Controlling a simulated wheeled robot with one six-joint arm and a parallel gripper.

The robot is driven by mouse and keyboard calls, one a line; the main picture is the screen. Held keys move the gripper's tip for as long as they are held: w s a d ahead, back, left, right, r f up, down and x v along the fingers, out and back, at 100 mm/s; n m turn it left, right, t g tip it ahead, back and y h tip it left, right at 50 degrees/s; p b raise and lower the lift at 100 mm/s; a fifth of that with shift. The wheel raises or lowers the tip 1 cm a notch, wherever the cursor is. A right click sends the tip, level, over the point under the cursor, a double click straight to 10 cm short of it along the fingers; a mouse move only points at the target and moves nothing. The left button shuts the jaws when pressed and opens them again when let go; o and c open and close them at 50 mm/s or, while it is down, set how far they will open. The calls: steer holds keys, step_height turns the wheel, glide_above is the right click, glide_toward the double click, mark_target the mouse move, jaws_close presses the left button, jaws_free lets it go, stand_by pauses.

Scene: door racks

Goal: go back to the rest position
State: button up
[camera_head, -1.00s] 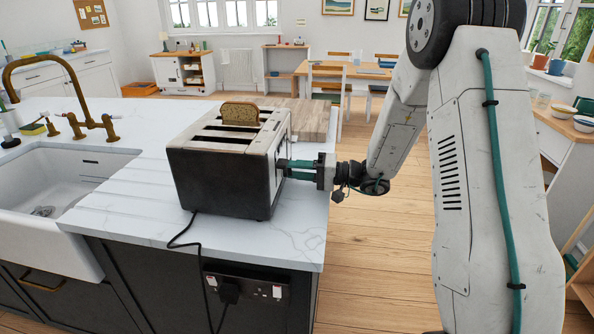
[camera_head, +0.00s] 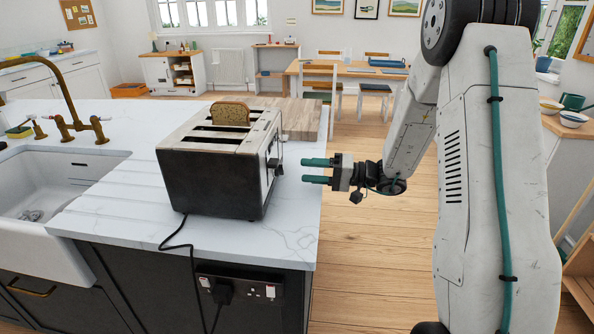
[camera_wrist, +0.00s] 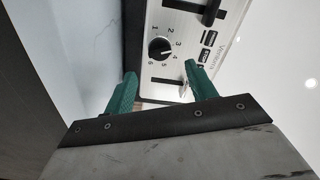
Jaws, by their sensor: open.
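My gripper (camera_head: 316,171) is open and empty, with two green fingers pointing left. It is just right of the toaster (camera_head: 215,175), with a clear gap between the fingertips and the toaster's control end. The toaster is black and silver and stands on the white counter. A slice of bread (camera_head: 230,113) sticks up from one of its rear slots. In the wrist view the green fingers (camera_wrist: 157,80) are spread apart, and the toaster's panel (camera_wrist: 188,45) shows a numbered dial, small buttons and levers beyond them.
The white marble counter (camera_head: 110,180) ends just below and left of my gripper. A wooden board (camera_head: 300,118) lies behind the toaster. A sink (camera_head: 60,185) with a brass tap is at left. Wooden floor (camera_head: 370,255) is open to the right of the counter. A dining table (camera_head: 350,70) stands far back.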

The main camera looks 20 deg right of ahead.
steer(key=shift+v, duration=0.8)
